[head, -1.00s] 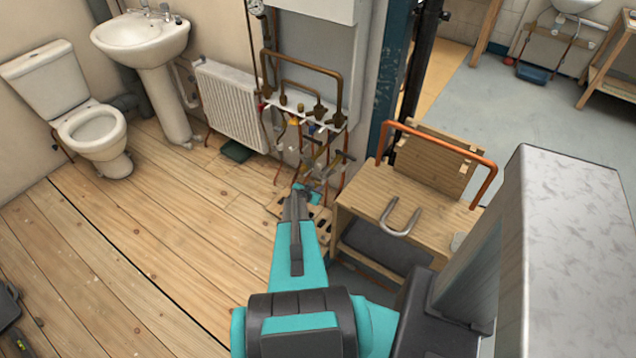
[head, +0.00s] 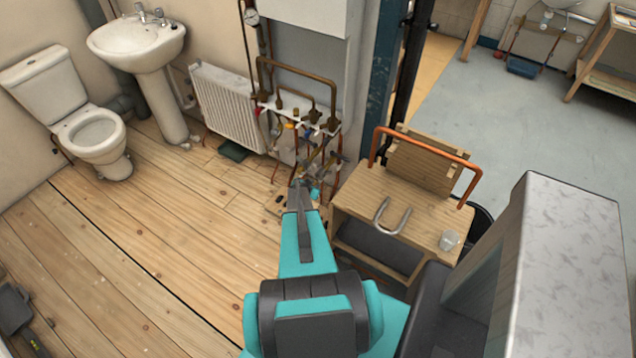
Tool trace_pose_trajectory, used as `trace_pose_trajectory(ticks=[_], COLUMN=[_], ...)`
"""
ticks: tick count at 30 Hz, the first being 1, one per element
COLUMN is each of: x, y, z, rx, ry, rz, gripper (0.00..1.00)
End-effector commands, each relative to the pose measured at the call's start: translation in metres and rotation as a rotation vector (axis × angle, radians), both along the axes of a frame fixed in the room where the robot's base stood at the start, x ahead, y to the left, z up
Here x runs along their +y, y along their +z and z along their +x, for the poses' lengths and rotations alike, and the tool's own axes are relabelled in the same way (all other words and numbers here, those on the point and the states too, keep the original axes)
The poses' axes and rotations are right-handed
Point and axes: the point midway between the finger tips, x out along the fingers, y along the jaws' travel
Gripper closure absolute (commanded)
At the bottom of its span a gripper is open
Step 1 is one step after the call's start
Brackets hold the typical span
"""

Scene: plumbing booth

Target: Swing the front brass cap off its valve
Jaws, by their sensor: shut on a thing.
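The pipe and valve assembly (head: 300,118) stands against the wall, with copper pipes, small coloured handles and brass fittings. My arm reaches away from me to its lower front. My gripper (head: 312,186) is at the low front valves there, small and partly hidden behind my own wrist. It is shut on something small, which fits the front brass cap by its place. The cap itself is too small and covered to make out, and I cannot tell whether it still touches its valve.
A wooden bench (head: 415,212) with an orange copper pipe (head: 425,146), a grey U-shaped piece (head: 391,217) and a clear jar (head: 449,240) stands close to the right. A radiator (head: 225,108), basin (head: 137,40) and toilet (head: 92,130) are left. The wooden floor (head: 150,235) is open.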

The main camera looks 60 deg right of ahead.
Motion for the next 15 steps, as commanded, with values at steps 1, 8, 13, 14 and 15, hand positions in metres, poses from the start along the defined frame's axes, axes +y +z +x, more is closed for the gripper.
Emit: trace_pose_trajectory(ticks=[1, 8, 13, 14, 15], x=[-0.002, 0.003, 0.005, 0.005, 0.005], y=[0.001, 0.0, -0.001, -0.001, -0.001], z=[-0.006, 0.004, 0.005, 0.006, 0.006], rx=[0.008, 0.007, 0.007, 0.007, 0.007], ry=[-0.016, -0.004, -0.001, -0.001, -0.001], rz=[0.006, 0.021, 0.024, 0.024, 0.024], gripper=[1.0, 1.0, 1.0, 1.0, 1.0])
